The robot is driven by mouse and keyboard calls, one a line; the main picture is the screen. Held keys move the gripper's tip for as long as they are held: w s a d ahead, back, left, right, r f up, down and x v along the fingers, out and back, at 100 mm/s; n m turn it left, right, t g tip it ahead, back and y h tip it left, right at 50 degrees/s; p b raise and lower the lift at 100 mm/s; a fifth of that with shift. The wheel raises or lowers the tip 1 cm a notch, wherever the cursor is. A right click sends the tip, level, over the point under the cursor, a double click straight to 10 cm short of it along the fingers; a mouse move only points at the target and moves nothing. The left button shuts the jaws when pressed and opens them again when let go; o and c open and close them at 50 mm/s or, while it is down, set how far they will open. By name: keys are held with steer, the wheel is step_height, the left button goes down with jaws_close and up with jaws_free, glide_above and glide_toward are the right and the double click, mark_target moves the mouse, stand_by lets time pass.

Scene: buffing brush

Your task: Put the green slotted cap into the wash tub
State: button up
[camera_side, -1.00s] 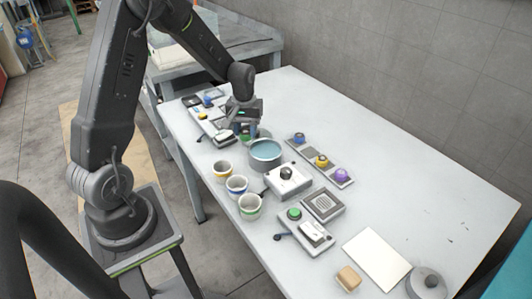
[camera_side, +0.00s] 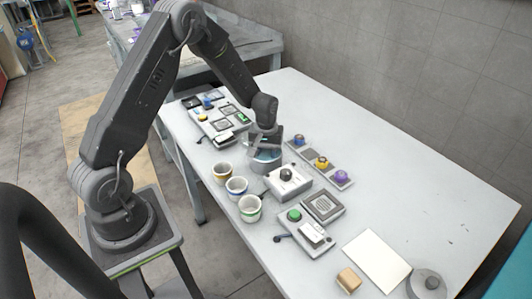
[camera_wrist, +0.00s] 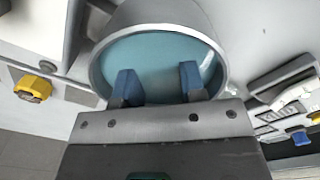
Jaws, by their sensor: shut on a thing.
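The wash tub (camera_side: 262,169) is a round grey tub with blue-green water, standing near the table's middle. In the wrist view its rim (camera_wrist: 222,55) and water fill the top centre. My gripper (camera_side: 264,150) is down over the tub, with its fingers partly hidden by the rim and arm. In the wrist view both dark blue fingertips of my gripper (camera_wrist: 157,80) lie within the rim, a gap apart. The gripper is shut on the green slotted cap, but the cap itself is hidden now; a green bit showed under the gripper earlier.
A strip with blue, yellow and purple knobs (camera_side: 322,162) lies behind. A parts tray (camera_side: 218,120) lies left. The table's far right is clear.

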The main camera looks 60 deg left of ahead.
mark_target(266, 154)
steer(key=shift+f, duration=0.1)
steer(key=o, duration=0.6)
step_height(266, 154, up, 12)
steer(key=s+d+r+m+t, duration=0.1)
steer(key=s+d+r+m, duration=0.1)
steer(key=s+d+r, duration=0.3)
steer(key=s+d+r+m+t, duration=0.2)
steer(key=s+d+r, duration=0.1)
steer(key=r, duration=0.4)
steer(key=shift+s+d+r+m+t, duration=0.45)
steer(key=shift+s+d+r+m, duration=0.5)
steer(key=shift+s, duration=1.4)
steer(key=shift+s+d+r+m+t, duration=0.6)
steer(key=shift+s+d, duration=0.6)
steer(key=shift+s, duration=1.2)
steer(key=shift+s+d+r+m+t, duration=0.25)
steer(key=shift+s+d+r+m, duration=0.6)
steer(key=shift+s, duration=1.5)
steer(key=shift+d+f, duration=0.2)
